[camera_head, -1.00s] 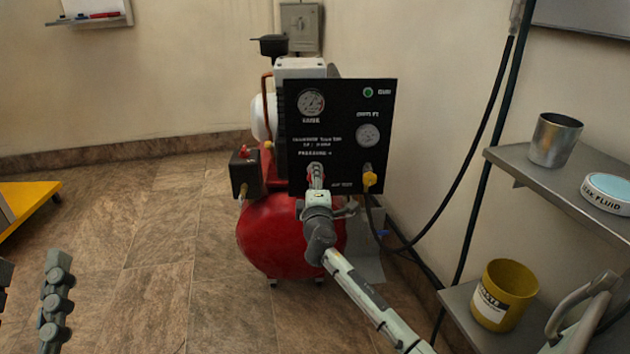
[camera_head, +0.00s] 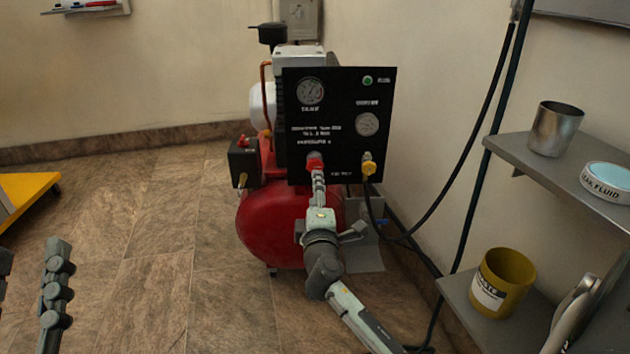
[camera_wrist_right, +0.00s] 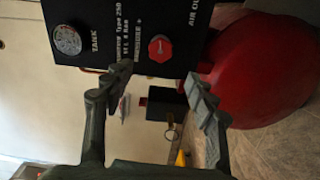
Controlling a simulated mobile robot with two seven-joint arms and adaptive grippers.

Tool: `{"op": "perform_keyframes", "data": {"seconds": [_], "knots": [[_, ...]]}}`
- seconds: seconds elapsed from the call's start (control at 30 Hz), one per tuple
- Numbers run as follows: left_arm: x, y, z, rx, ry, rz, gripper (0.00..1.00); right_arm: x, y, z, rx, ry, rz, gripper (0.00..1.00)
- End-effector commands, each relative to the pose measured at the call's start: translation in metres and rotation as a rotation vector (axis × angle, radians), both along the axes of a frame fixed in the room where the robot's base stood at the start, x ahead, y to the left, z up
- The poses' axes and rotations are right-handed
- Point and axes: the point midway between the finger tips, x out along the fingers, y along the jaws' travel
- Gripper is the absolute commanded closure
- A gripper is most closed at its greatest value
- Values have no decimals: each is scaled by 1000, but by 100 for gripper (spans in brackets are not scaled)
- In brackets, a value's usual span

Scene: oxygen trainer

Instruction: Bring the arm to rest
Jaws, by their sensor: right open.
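My right gripper (camera_head: 317,176) is in front of the black panel of the red compressor, just below and in front of the red knob (camera_head: 315,161). In the right wrist view the fingers of my right gripper (camera_wrist_right: 162,82) are spread apart with nothing between them. The red knob (camera_wrist_right: 161,48) shows beyond the fingertips, apart from them. My left gripper (camera_head: 30,280) is at the lower left edge, partly cut off, with its fingers apart and empty.
The compressor's red tank (camera_head: 270,228) stands below the panel (camera_head: 338,108). A grey shelf at right bears a metal cup (camera_head: 555,130) and a round fluid tin (camera_head: 606,183). A yellow waste bin (camera_head: 503,281) is on the lower shelf.

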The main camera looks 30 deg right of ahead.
Motion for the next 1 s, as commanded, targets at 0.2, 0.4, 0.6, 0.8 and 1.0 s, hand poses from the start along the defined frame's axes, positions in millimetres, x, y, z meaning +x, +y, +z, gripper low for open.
{"op": "perform_keyframes", "data": {"seconds": [0.2,0.4,0.6,0.8,1.0], "knots": [[0,0,0,0,0,0,60,-15,9,0,0,0,0,43],[0,0,0,0,0,0,60,-16,10,0,0,0,0,43],[0,0,0,-1,-1,0,60,-15,10,0,0,0,0,43],[0,0,0,0,0,0,60,-15,16,0,19,-6,20,43],[0,0,0,0,0,0,60,-26,102,6,310,-91,289,43]]}}
